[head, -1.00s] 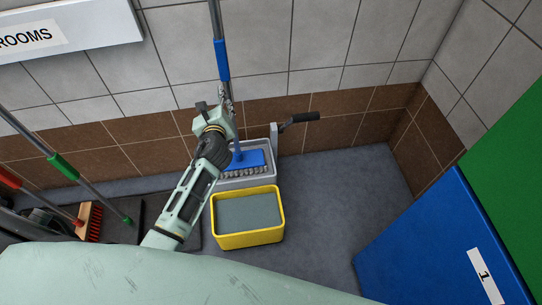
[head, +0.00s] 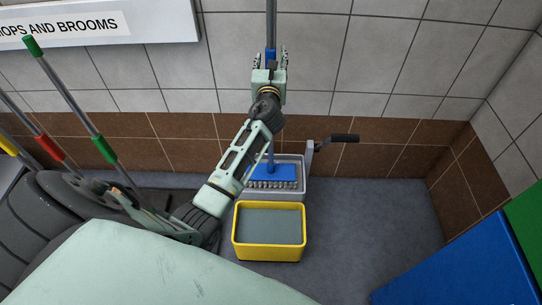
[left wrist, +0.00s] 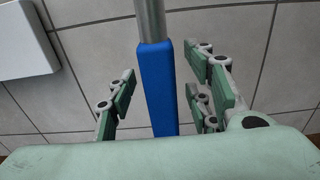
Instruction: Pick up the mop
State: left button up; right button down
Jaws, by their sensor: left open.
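The mop (head: 271,22) stands upright, with a grey metal pole, a blue sleeve and a blue head in the grey wringer (head: 289,193). My left gripper (head: 270,57) is raised at the blue sleeve, in front of the wall. In the left wrist view, the blue sleeve of the mop (left wrist: 158,88) lies between the spread fingers of my left gripper (left wrist: 165,85). Gaps show on both sides of the sleeve, so the gripper is open and not holding it. My forearm hides part of the lower pole. My right gripper is out of view.
A yellow bucket (head: 269,258) stands in front of the wringer, whose lever (head: 343,138) sticks out right. Green- and red-gripped handles (head: 103,149) lean at the left. A white sign (head: 150,20) hangs on the wall. A blue panel (head: 455,270) is at lower right; floor before it is clear.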

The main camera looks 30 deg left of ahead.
pick_arm(q)
jog(key=shift+c, duration=0.5)
grip_shut()
jog(key=shift+r, duration=0.15)
